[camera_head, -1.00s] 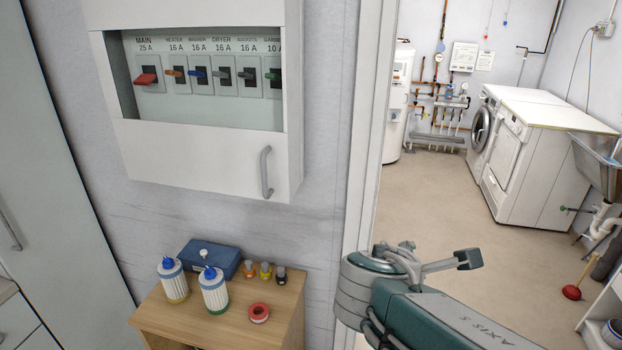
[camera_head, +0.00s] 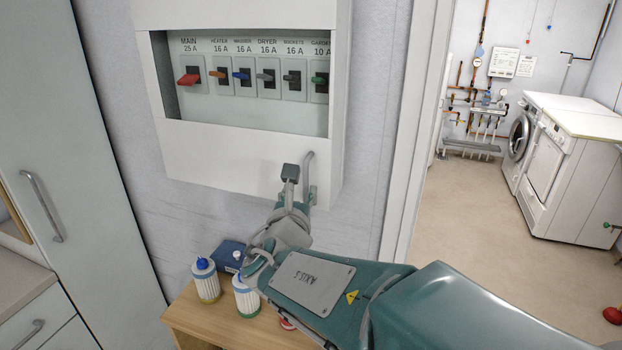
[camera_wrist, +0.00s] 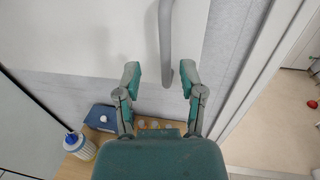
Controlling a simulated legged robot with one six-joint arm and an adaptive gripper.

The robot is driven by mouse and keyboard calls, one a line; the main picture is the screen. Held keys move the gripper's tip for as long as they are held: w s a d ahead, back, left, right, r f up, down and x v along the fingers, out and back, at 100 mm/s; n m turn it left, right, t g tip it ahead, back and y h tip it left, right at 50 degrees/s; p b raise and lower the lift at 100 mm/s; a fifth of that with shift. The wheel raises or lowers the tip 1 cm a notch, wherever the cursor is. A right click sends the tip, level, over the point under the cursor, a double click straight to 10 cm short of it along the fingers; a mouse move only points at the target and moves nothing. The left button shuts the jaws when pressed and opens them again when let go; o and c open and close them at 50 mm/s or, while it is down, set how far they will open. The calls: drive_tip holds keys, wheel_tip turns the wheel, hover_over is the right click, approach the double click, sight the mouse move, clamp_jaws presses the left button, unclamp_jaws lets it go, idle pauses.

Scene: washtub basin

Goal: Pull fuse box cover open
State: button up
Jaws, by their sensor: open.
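The white fuse box (camera_head: 235,160) hangs on the wall, its cover framing a window that shows the labelled switches. The cover looks closed. Its grey curved handle (camera_head: 308,165) is at the lower right of the cover. My gripper (camera_head: 300,184) is right at the handle in the head view, and partly hides its lower end. In the wrist view my gripper (camera_wrist: 161,80) is open, with one finger on each side of the lower end of the handle (camera_wrist: 166,40). Gaps show between the handle and both fingers there. Whether the handle lies at fingertip depth is unclear.
Below the box, a wooden cabinet (camera_head: 190,315) holds two white bottles with blue caps (camera_head: 205,280) and a blue box (camera_head: 229,254). A doorway on the right opens to a room with white machines (camera_head: 570,165). A tall cabinet (camera_head: 75,130) stands at the left.

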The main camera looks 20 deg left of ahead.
sight(305, 183)
drive_tip(key=w, duration=0.3)
drive_tip(key=shift+w, duration=0.4)
drive_tip(key=shift+w+d, duration=0.15)
drive_tip(key=shift+w, duration=0.15)
drive_tip(key=shift+a, duration=0.2)
drive_tip(key=c, duration=0.3)
clamp_jaws()
